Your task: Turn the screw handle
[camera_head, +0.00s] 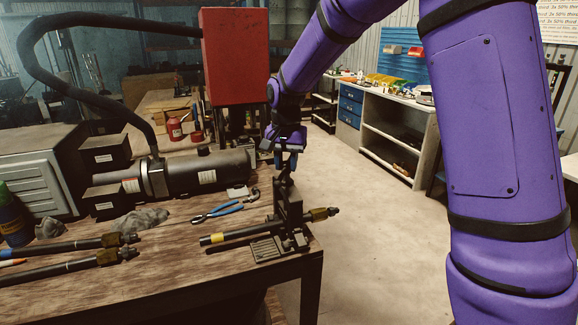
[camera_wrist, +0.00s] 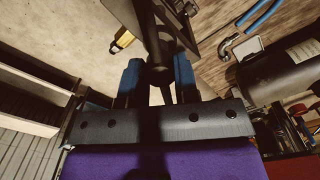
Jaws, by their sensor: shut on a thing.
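The hose crimper (camera_head: 290,205) is a dark metal frame standing at the right front corner of the wooden table. Its screw handle (camera_head: 285,178) rises from the top and is partly hidden by my gripper (camera_head: 287,165). In the wrist view, the dark handle (camera_wrist: 160,75) lies between the blue fingers of my gripper (camera_wrist: 157,80), which are shut on it. A black hose (camera_head: 240,232) with a yellow band runs through the crimper. Its brass fitting (camera_head: 320,214) sticks out to the right and also shows in the wrist view (camera_wrist: 122,40).
More hoses (camera_head: 70,244) with fittings lie at the front left. A dark cylinder (camera_head: 200,172) and a red box (camera_head: 236,55) stand behind. The floor (camera_head: 375,240) right of the table is clear.

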